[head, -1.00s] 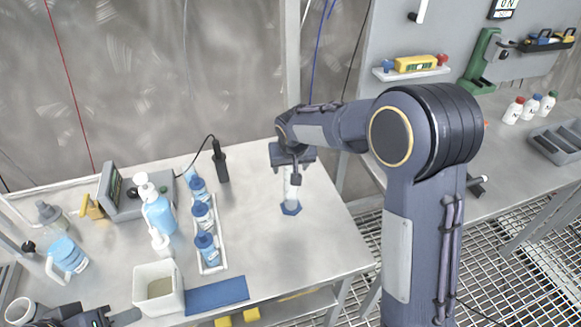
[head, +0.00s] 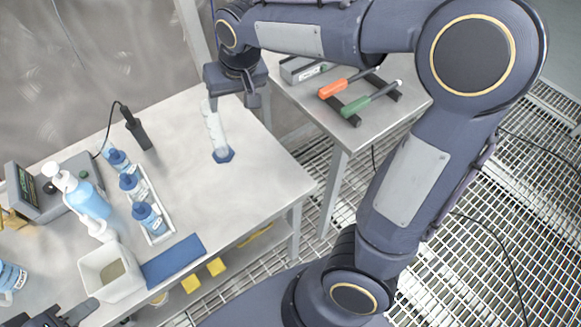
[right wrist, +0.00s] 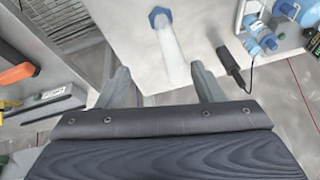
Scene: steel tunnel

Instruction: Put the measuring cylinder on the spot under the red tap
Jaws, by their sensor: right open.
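The measuring cylinder (head: 217,135) is clear and whitish with a blue hexagonal foot. It stands on the steel table near its right side. My right gripper (head: 233,102) is at its upper end, which is partly hidden there. In the right wrist view the cylinder (right wrist: 168,42) reaches towards the gap between the open fingers of my right gripper (right wrist: 164,82); I cannot tell whether they touch it. My left gripper (head: 62,318) is partly in view at the bottom left, away from the cylinder. I see no red tap or spot under it.
Blue-capped bottles stand in a white rack (head: 157,205) left of the cylinder. A black handheld device (head: 137,130), a white bin (head: 108,272) and a blue mat (head: 173,261) are also there. Orange and green screwdrivers (head: 370,104) lie on the second table, across a gap.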

